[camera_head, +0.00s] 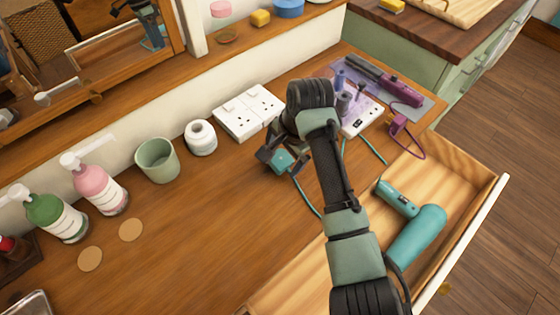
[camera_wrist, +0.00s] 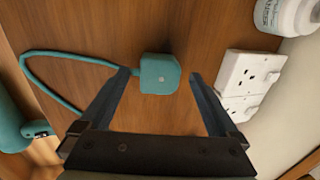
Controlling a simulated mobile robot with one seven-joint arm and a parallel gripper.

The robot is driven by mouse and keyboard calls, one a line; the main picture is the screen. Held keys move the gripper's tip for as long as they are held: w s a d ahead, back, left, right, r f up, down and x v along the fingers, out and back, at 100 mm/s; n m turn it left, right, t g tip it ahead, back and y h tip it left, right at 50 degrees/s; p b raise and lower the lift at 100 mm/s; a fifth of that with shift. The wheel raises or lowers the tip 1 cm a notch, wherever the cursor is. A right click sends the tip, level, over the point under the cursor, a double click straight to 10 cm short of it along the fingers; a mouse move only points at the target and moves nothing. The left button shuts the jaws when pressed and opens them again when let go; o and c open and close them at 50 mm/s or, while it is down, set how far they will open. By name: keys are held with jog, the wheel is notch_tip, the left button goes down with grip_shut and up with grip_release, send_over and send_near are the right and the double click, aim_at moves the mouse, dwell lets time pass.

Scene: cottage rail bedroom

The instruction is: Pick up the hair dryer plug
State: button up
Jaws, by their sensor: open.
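The teal hair dryer plug (camera_wrist: 159,74) lies on the wooden tabletop, with its teal cord (camera_wrist: 60,57) running off to the left in the wrist view. In the head view the plug (camera_head: 281,161) shows just under my gripper (camera_head: 276,158). My gripper (camera_wrist: 158,82) is open, with one finger on each side of the plug. The plug lies between the fingertips, and I see gaps on both sides. The teal hair dryer (camera_head: 418,235) lies in the open drawer (camera_head: 463,233); part of it shows at the left in the wrist view (camera_wrist: 12,125).
A white double wall socket (camera_head: 248,111) is behind the plug. A power strip (camera_head: 362,119) and purple straightener (camera_head: 398,88) with a purple plug (camera_head: 398,124) are to the right. A white jar (camera_head: 201,138), green cup (camera_head: 157,160) and pump bottles (camera_head: 100,187) stand left.

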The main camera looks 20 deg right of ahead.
jog(key=shift+x, duration=0.8)
jog(key=c, duration=1.5)
